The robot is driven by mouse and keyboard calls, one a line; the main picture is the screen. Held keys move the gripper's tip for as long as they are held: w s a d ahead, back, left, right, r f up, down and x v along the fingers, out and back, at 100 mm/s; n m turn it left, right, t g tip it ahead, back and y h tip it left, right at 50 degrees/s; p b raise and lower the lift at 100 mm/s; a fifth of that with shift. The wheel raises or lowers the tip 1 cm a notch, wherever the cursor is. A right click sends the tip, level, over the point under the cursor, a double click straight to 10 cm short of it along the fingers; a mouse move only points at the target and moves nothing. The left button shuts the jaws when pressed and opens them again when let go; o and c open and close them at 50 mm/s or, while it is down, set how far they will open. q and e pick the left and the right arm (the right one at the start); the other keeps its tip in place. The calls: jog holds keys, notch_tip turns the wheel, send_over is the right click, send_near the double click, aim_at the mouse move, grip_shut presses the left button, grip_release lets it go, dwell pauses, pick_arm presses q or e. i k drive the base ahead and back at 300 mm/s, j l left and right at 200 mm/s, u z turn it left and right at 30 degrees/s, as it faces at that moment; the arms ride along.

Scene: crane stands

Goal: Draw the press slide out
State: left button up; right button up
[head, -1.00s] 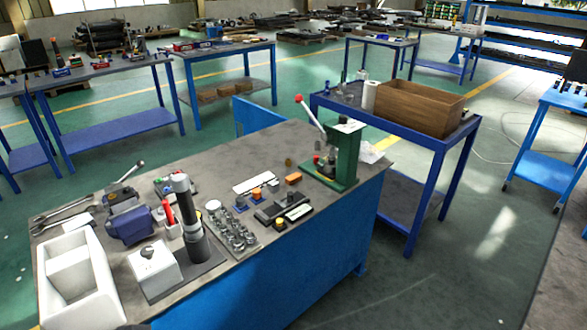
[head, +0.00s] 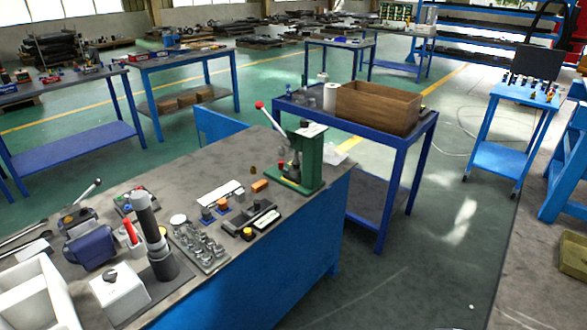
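A green press (head: 306,160) stands upright at the far right end of the workbench (head: 215,160). Its lever (head: 271,117) has a red knob and leans up to the left. Small dark parts sit at the press's front, and I cannot make out which of them is the slide. A low black fixture (head: 252,219) lies on the bench in front of the press, near the bench's front edge. Neither of my grippers is in view.
A white bin (head: 38,295), a dark cylinder on a stand (head: 152,232), a blue vise (head: 90,248) and a tray of metal parts (head: 200,246) crowd the left bench. A blue cart (head: 405,150) with a wooden box (head: 378,108) stands behind the press.

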aim_at(292, 175)
jog(key=i+l, duration=0.15)
jog(key=i, duration=0.15)
jog(key=i+l+u, duration=0.4)
jog(key=i, duration=0.15)
jog(key=i+l+u, duration=0.5)
jog(key=u, duration=0.35)
jog(key=l+u, duration=0.5)
jog(key=u, duration=0.35)
jog(key=l, duration=0.25)
